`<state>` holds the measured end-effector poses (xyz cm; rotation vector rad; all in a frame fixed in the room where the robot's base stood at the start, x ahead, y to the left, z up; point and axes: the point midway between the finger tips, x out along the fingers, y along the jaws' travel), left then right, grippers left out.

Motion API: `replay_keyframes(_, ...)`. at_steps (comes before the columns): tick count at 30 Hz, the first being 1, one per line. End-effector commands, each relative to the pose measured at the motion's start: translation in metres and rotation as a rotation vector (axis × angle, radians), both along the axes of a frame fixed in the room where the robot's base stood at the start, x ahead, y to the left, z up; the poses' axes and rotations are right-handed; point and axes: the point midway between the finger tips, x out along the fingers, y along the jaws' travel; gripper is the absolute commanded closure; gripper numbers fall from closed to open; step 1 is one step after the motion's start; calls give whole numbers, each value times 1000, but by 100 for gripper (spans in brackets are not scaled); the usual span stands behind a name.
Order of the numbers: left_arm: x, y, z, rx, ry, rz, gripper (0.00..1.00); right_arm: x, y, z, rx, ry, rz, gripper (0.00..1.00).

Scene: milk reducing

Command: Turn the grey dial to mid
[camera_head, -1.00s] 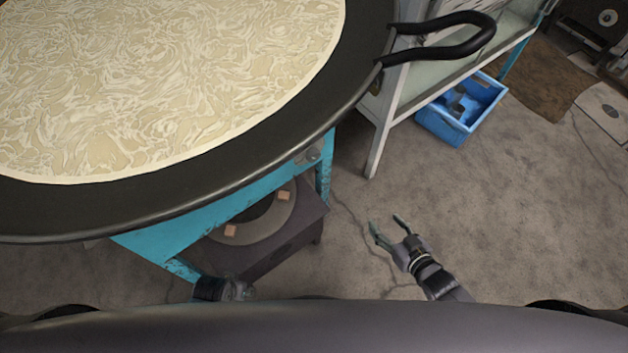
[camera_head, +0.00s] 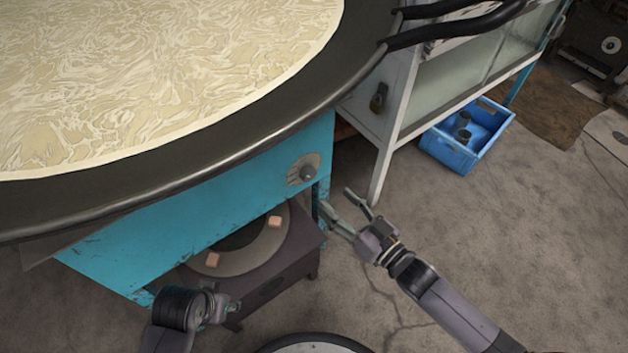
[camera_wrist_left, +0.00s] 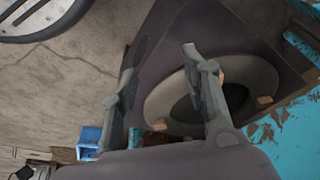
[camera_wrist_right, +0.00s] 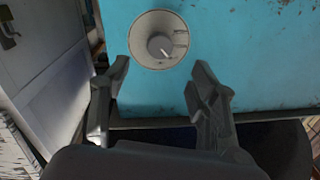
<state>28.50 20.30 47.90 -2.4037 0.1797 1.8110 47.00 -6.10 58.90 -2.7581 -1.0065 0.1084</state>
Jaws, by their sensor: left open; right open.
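The grey dial (camera_head: 304,170) is a round plate with a knob on the blue front panel (camera_head: 220,190) under the large pan. In the right wrist view the dial (camera_wrist_right: 159,42) shows face on, with dark marks at the right of its plate. My right gripper (camera_head: 341,204) is open and empty, below and to the right of the dial. In the right wrist view its two fingertips (camera_wrist_right: 158,68) stand apart, just below the dial. My left gripper (camera_wrist_left: 158,62) is open and empty, facing the burner; in the head view only part of its wrist shows clearly.
A large black pan (camera_head: 300,92) of milk overhangs the panel. A dark burner stand (camera_head: 275,262) with a ring stands below. A glass-sided cabinet (camera_head: 400,110) and a blue crate (camera_head: 465,150) are at the right.

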Motion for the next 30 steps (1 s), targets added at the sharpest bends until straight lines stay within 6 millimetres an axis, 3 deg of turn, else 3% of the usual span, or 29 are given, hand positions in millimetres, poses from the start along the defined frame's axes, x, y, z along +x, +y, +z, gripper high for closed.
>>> replay_keyframes(6,-4,1,25,0,-15,2,58,38,32,-1,2,-2,0,45)
replay_keyframes(12,-9,2,44,-1,-24,3,58,60,51,-1,0,0,1,45)
replay_keyframes(26,-12,3,54,-1,-27,3,58,69,58,-1,-1,1,0,45)
replay_keyframes(30,-12,3,54,-1,-27,3,58,69,58,-1,-1,1,0,55)
